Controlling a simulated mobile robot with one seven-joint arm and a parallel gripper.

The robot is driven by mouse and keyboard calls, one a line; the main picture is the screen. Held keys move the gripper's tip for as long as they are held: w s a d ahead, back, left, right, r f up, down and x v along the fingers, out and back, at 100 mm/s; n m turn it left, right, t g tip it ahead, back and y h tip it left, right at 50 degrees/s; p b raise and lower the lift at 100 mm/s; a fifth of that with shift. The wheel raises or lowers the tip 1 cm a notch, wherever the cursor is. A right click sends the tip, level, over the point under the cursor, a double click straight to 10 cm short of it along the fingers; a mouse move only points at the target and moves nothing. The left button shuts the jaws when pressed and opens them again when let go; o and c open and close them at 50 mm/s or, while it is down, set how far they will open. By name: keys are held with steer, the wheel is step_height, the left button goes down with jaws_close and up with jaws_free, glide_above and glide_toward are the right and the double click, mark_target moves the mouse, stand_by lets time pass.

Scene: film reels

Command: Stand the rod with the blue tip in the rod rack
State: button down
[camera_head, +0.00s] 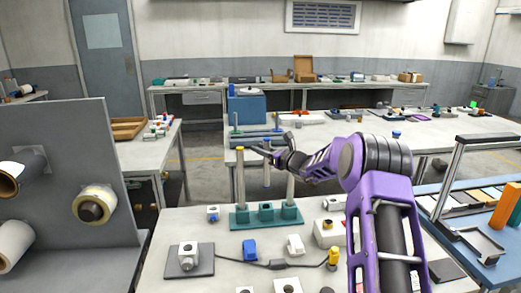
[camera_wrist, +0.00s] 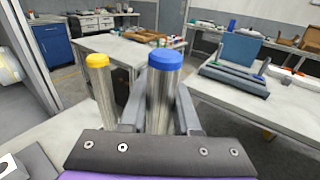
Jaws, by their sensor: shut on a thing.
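The teal rod rack (camera_head: 266,226) stands on the near workbench. A yellow-tipped metal rod (camera_head: 240,175) stands upright at its left socket and also shows in the wrist view (camera_wrist: 101,95). My gripper (camera_head: 268,152) is shut on the upright blue-tipped rod (camera_wrist: 163,95), below its blue cap. The middle socket looks empty.
A grey panel with rolls (camera_head: 97,205) stands at the left. Small fittings, a blue block (camera_head: 249,248) and a cable lie in front of the rack. A blue tray station (camera_head: 470,225) is at the right. Another worktable (camera_head: 350,135) stands behind.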

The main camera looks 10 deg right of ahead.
step_height(320, 180, down, 10)
steer(key=b, duration=0.6)
steer(key=shift+r, duration=0.2)
steer(key=shift+b, duration=0.3)
steer(key=shift+f+b, duration=1.4)
steer(key=shift+f, duration=0.8)
steer(key=c, duration=0.7)
jaws_free()
steer(key=shift+f, duration=0.1)
steer(key=shift+o, duration=0.7)
steer(key=f+p+v, duration=0.1)
steer(key=v, duration=1.6)
steer(key=shift+s+r, duration=0.25)
steer(key=shift+r, duration=0.25)
